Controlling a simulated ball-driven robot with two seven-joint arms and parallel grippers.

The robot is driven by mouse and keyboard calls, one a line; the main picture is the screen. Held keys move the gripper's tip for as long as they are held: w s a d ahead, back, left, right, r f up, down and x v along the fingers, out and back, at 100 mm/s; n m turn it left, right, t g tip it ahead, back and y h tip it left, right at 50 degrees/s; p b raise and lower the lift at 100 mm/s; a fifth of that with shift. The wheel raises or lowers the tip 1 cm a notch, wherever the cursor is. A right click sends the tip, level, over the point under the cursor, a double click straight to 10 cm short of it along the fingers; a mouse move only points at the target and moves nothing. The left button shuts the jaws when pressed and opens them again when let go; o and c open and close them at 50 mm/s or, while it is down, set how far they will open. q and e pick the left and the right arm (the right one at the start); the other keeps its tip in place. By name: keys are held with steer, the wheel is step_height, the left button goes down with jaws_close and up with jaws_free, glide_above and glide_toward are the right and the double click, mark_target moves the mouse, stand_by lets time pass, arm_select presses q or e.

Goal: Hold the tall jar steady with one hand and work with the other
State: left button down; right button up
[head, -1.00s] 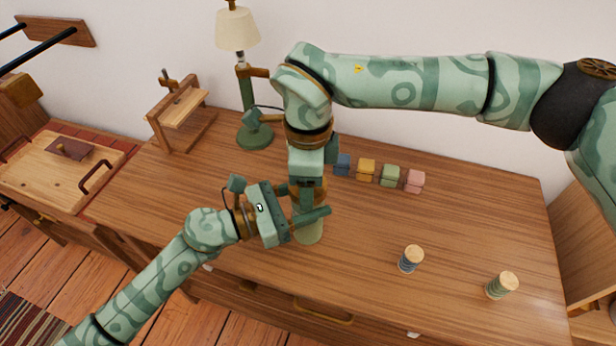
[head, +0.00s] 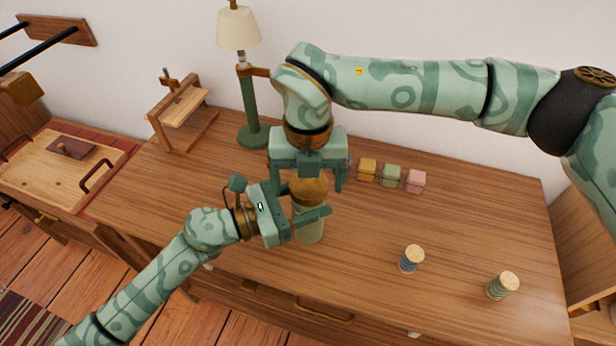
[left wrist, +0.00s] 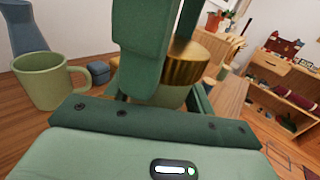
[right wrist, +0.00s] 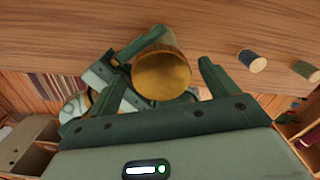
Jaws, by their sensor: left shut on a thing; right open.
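The tall jar (head: 309,230) stands upright on the desk, pale green with a round golden-brown lid (head: 309,190). The lid looks brassy in the left wrist view (left wrist: 200,58) and in the right wrist view (right wrist: 162,76). My left gripper (head: 308,217) is shut on the jar's body from the left, below the lid. My right gripper (head: 308,178) points down over the lid with fingers spread wide. In the right wrist view the lid lies between and beyond its open fingers, with visible gaps. Whether the lid is loose cannot be told.
Yellow (head: 367,169), green (head: 390,175) and pink (head: 415,181) blocks stand behind. Two spools (head: 411,258) (head: 502,285) are at right. A lamp (head: 252,135) and wooden stand (head: 180,112) are at back left. A green mug (left wrist: 45,80) shows in the left wrist view.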

step_height(320, 180, up, 12)
stand_by(0.5)
arm_select(q)
steer(key=shift+c, duration=2.3)
jaws_free()
steer(key=v, duration=1.6)
steer(key=shift+b, duration=0.35)
arm_select(e)
steer(key=shift+w+f, duration=0.1)
steer(key=shift+f, duration=0.4)
arm_select(q)
steer(key=shift+a, duration=0.15)
